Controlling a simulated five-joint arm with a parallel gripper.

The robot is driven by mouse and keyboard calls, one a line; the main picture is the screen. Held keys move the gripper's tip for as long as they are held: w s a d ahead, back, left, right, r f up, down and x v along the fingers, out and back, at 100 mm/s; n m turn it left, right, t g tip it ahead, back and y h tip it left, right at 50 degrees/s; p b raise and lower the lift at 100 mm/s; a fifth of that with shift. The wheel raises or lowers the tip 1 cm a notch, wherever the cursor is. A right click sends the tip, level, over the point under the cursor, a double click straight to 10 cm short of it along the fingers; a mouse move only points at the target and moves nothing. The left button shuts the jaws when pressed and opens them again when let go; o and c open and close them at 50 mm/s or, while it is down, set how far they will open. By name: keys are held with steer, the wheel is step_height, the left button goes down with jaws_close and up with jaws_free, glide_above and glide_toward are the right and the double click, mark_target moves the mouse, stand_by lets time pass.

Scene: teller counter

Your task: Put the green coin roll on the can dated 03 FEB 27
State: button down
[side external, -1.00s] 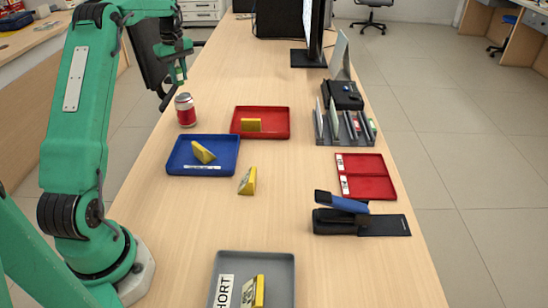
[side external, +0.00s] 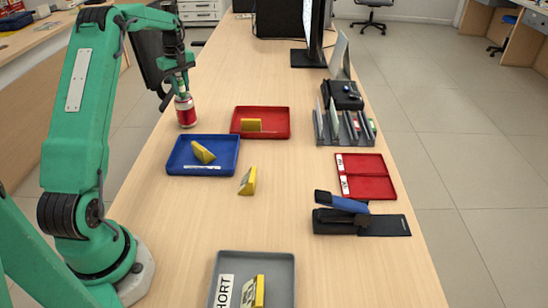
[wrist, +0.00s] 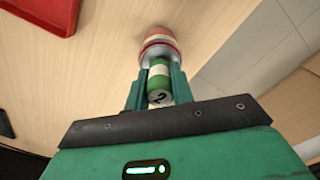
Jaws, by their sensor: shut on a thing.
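My gripper (side external: 182,93) is shut on the green coin roll, right above the top of a red and white can (side external: 187,114) near the counter's left edge. In the wrist view the green coin roll (wrist: 160,72), with a pale band and a dark mark on its near end, sits between the two fingers (wrist: 158,80). The can (wrist: 158,40) shows just beyond it. I cannot tell whether the roll touches the can's top. The can stands upright. No date on it can be read. In the side view the fingers mostly hide the roll.
A blue tray (side external: 182,171) and a red tray (side external: 284,134) each hold a yellow wedge. Another yellow wedge (side external: 248,182) stands on the bare counter. A grey tray (side external: 285,292) is in front. A stapler, a red case and an organizer line the right side.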

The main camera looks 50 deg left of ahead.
mark_target(180, 79)
steer(key=c, duration=1.2)
jaws_free()
steer(key=shift+r, duration=0.1)
step_height(180, 79, up, 12)
steer(key=shift+r, duration=0.1)
